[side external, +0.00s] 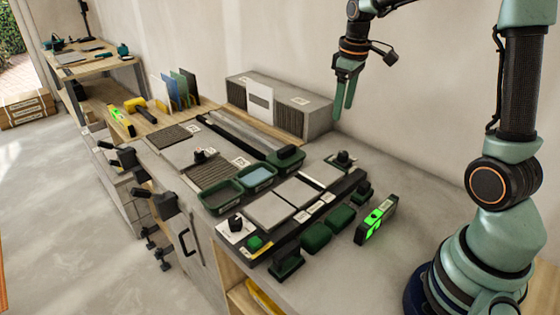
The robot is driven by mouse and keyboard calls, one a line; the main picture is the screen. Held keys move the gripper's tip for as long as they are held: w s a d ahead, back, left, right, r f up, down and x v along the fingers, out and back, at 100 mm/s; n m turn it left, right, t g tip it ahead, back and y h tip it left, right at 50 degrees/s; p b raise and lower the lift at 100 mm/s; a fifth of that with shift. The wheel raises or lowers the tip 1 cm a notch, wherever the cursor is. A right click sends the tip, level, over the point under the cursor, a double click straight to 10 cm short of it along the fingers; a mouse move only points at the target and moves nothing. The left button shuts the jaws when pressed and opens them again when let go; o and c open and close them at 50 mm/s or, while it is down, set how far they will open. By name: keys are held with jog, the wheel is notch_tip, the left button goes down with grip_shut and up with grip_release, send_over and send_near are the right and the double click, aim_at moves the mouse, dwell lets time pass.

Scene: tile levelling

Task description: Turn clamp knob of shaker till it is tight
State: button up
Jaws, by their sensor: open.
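My gripper (343,112) has two green fingers pointing down, open and empty. It is in the air above the back of the grey bench, apart from everything on it. A black knob (237,222) stands on a white plate near the front of the bench, with a small green knob (254,242) beside it. Another black knob (343,158) stands farther back, below my gripper in the picture. I cannot tell which of these, if any, is the shaker's clamp knob. No shaker is clearly recognisable, and how tight any knob is does not show.
Green trays (221,196), grey tiles (269,211), dark green blocks (315,237) and a lit green level (376,220) crowd the bench (345,270). A grey block (315,115) stands at the back by the wall. Black clamps (165,205) jut from the front edge.

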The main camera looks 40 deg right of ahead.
jog(key=g, duration=0.1)
send_over(343, 153)
notch_tip(343, 153, down, 4)
jog(key=shift+n, duration=0.3)
notch_tip(343, 153, down, 12)
jog(key=shift+f, duration=0.2)
grip_shut()
